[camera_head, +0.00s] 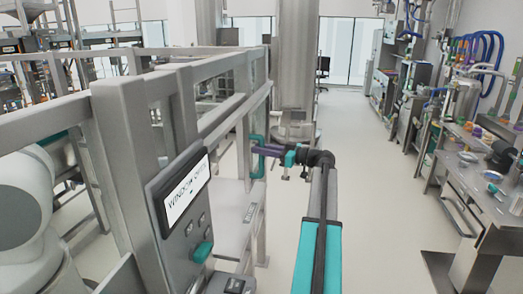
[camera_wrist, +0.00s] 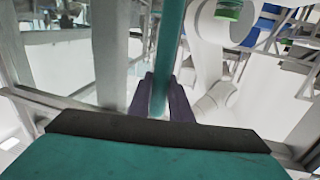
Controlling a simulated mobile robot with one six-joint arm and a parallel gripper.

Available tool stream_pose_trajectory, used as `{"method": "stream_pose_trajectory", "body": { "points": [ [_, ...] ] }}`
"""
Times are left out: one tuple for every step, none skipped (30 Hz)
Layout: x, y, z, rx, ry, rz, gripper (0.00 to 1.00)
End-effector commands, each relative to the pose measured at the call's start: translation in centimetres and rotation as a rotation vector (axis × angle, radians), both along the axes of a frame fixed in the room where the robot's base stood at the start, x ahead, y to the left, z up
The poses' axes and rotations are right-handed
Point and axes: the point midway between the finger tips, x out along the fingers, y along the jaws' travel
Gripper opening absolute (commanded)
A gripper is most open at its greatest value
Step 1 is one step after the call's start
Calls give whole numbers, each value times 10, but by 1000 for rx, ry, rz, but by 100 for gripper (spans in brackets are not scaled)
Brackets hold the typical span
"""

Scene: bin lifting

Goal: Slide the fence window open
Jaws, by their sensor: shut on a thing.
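The fence window's teal handle (camera_head: 257,170) is an upright bar on the grey metal fence (camera_head: 225,122), left of the end of my arm. My gripper (camera_head: 262,151) reaches left to the handle, and its purple fingers are shut on it. In the wrist view the handle (camera_wrist: 168,50) runs upright between the two purple fingers of my gripper (camera_wrist: 161,96). The clear pane is hard to make out, so I cannot tell how far the window stands open.
A white robot arm (camera_head: 25,200) stands inside the fence. A metal workbench (camera_head: 460,185) lines the right, with clear floor (camera_head: 375,160) between.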

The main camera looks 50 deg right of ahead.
Motion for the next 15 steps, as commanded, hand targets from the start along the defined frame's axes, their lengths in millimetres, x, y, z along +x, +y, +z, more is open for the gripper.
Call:
{"method": "stream_pose_trajectory", "body": {
  "points": [
    [1,-2,-1,0,0,-1,0],
    [2,-3,-1,0,0,-1,0],
    [3,-5,-1,0,0,-1,0],
    [4,-7,-2,-1,0,-1,0],
    [5,-9,-2,-1,0,-1,0],
    [7,-12,-3,-1,0,-1,0],
    [8,-14,-3,-1,0,-1,0],
    [9,-16,-3,-1,0,-2,0],
    [11,-19,-3,-1,0,-2,0],
    [13,-22,-3,-2,-1,-2,0],
    [14,-24,-3,-2,-1,-2,0],
    [16,-27,-3,-2,-1,-2,0],
    [17,-29,-3,-2,-1,-2,0],
    [19,-32,-3,-2,-1,-2,0],
    [20,-34,-3,-2,-1,-2,0]
  ]
}}
